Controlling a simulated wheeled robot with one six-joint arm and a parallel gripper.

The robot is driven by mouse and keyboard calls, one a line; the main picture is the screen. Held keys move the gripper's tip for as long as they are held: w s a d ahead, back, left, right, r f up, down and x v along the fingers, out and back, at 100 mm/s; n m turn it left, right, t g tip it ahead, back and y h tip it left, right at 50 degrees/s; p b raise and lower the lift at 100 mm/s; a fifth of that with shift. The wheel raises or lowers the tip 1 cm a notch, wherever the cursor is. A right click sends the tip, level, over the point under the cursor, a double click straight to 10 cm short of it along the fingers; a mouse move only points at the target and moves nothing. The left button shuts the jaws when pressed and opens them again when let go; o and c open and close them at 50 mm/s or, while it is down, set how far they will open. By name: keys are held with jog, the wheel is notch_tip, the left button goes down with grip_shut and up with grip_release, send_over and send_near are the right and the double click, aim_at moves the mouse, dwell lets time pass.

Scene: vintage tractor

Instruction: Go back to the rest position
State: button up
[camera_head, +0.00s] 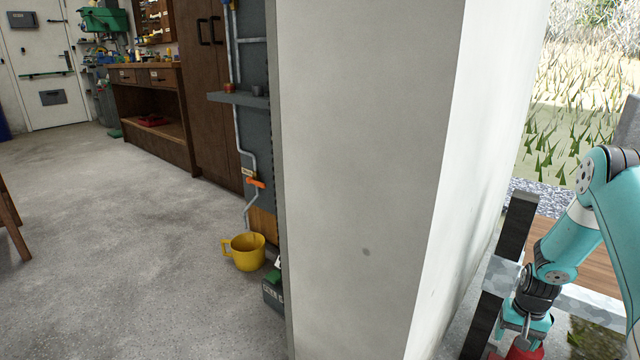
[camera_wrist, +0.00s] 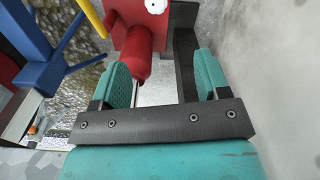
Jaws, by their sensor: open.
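My gripper (camera_wrist: 163,72) is open in the wrist view, with its two teal fingers apart. A red cylinder-like part (camera_wrist: 140,62) shows just beyond the left finger, in front of a red panel (camera_wrist: 128,20) with a white round spot. I cannot tell whether the finger touches it. No held object shows between the fingers. In the head view my teal arm reaches down at the right edge, and my gripper (camera_head: 526,326) is low, by a red object (camera_head: 522,351) cut off by the frame's bottom.
A white wall end (camera_head: 365,170) fills the middle of the head view, left of my arm. A wooden bench bed (camera_head: 570,258) with metal edging lies behind the arm. A blue frame (camera_wrist: 40,50) is left in the wrist view.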

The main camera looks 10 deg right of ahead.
jog(key=a+r+n+t, duration=0.1)
jog(key=a+r+n, duration=0.1)
jog(key=a+r, duration=0.7)
jog(key=a+r+n+t, duration=0.1)
jog(key=a+r+n, duration=0.1)
jog(key=a+r, duration=0.7)
jog(key=s+a+r+n+g+y+p, duration=0.3)
jog(key=s+a+r+n, duration=0.7)
jog(key=s+a+r, duration=1.2)
notch_tip(320, 180, up, 38)
jog(key=w+a+t+y+p, duration=0.1)
jog(key=p, duration=3.7)
jog(key=shift+r, duration=0.25)
